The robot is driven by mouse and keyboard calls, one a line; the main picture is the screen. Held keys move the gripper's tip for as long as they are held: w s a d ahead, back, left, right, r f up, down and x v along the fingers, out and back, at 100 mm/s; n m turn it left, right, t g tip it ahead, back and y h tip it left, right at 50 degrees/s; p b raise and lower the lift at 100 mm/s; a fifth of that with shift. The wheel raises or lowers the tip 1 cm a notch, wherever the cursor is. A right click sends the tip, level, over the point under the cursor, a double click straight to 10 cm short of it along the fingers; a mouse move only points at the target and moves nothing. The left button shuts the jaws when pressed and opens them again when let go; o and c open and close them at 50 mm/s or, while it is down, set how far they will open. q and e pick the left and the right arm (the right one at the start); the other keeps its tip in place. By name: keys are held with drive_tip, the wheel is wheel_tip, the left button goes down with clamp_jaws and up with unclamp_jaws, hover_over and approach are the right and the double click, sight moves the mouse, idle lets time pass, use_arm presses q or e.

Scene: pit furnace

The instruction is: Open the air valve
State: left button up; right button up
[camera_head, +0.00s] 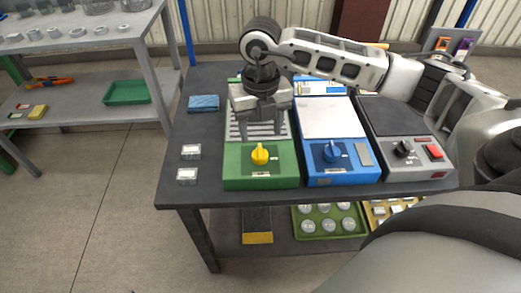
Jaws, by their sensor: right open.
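A green unit (232,172) with a yellow knob (260,154) on its front panel stands on the dark table. A blue unit (340,176) with a blue knob (332,152) stands to its right. Further right is a grey unit (420,172) with a black knob (403,149) and a red button. I cannot read which knob is marked as the air valve. My right gripper (261,130) points down over the green unit's slatted top, just behind the yellow knob in the picture. Its fingers are apart with nothing between them. My left gripper is out of view.
Two small clear-lidded boxes (190,152) and a blue cloth-like item (203,103) lie on the table's left side. A lower shelf holds a green tray (297,230) of round pieces. A grey rack (90,43) stands at the left, with open floor between.

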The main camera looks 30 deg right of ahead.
sight(260, 152)
wheel_tip(260, 152, down, 8)
drive_tip(key=shift+r, duration=0.2)
drive_tip(key=c, duration=1)
